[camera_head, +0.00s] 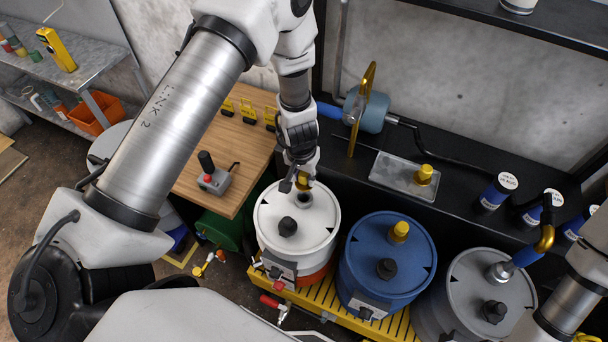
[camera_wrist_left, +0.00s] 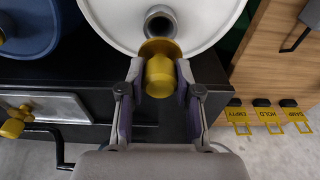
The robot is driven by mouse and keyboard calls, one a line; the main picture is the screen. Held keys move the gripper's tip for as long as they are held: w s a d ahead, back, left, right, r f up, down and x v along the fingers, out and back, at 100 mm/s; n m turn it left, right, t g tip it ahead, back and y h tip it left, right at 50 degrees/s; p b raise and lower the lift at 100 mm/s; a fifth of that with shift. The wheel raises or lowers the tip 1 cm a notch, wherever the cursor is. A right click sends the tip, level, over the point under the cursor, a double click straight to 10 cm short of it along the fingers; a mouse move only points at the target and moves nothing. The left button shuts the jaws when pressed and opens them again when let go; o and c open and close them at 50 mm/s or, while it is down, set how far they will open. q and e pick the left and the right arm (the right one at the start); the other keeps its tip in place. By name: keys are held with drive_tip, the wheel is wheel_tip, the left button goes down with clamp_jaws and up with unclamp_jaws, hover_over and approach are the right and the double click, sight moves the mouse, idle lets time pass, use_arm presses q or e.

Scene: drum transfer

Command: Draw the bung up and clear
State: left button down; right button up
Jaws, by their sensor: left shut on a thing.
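The yellow bung (camera_head: 303,184) is held in my left gripper (camera_head: 298,172) above the back edge of the white drum (camera_head: 297,245). In the left wrist view the bung (camera_wrist_left: 160,76) sits between the two fingers of the gripper (camera_wrist_left: 160,92). The open, grey-rimmed bung hole (camera_wrist_left: 160,23) shows just beyond the bung. The hole (camera_head: 306,200) also shows in the head view, directly below the bung, which looks clear of it; the exact height is hard to tell. Part of my right arm enters at the lower right, but its gripper is not visible.
A blue drum (camera_head: 360,270) with a yellow bung (camera_head: 399,231) and a grey drum (camera_head: 455,312) stand to the right. A black bench (camera_head: 455,225) runs behind them. A wooden top (camera_head: 198,190) with a control box (camera_head: 215,180) lies to the left.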

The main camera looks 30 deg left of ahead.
sight(304, 174)
use_arm(q)
wheel_tip(304, 174, up, 4)
drive_tip(key=shift+s+f+p, duration=0.1)
drive_tip(key=shift+f+p, duration=0.05)
drive_tip(key=shift+p, duration=0.85)
drive_tip(key=shift+r+p, duration=0.8)
drive_tip(key=shift+p, duration=0.1)
drive_tip(key=shift+r+p, duration=0.65)
use_arm(e)
wheel_tip(304, 174, up, 7)
drive_tip(key=shift+f, duration=0.2)
use_arm(q)
drive_tip(key=shift+f, duration=0.1)
